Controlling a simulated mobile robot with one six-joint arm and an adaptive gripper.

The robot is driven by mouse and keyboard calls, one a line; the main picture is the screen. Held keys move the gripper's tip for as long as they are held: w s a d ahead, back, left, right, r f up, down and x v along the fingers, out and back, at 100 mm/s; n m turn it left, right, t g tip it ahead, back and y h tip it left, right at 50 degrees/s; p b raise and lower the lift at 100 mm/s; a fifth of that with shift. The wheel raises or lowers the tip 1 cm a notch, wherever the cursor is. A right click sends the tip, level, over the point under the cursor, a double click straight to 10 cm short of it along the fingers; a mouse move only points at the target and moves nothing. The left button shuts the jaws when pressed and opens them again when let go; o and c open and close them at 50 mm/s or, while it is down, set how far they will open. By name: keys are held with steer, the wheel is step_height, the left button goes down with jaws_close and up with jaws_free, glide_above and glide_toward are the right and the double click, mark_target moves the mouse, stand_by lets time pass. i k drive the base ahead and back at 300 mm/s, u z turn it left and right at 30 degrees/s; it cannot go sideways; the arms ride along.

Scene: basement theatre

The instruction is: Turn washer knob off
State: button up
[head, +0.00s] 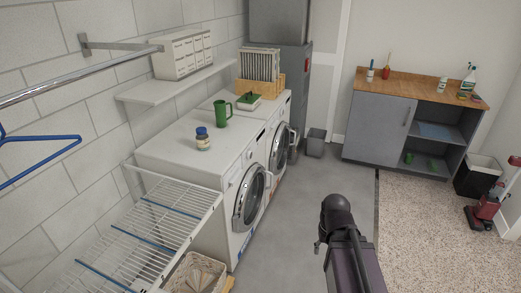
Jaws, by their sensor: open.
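Two white front-loading machines stand side by side along the left wall. The nearer machine (185,153) has a round door (250,198) and a narrow control strip (245,165) along its upper front edge. The farther machine (273,112) has a similar round door (279,147). I cannot tell which is the washer. The knobs are too small to make out, as is their setting. A dark part of my arm shows at the lower middle, right of the machines and apart from them. My gripper's fingers do not show.
A green mug (222,114) and a blue-lidded jar (203,139) stand on the machines. A white wire rack (150,225) and a wicker basket (195,275) are near left. Grey floor (300,190) is clear before the machines. A grey cabinet (378,129) stands at the back right.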

mark_target(249, 155)
steer(key=z, duration=0.05)
steer(key=i, duration=1)
steer(key=u, duration=0.1)
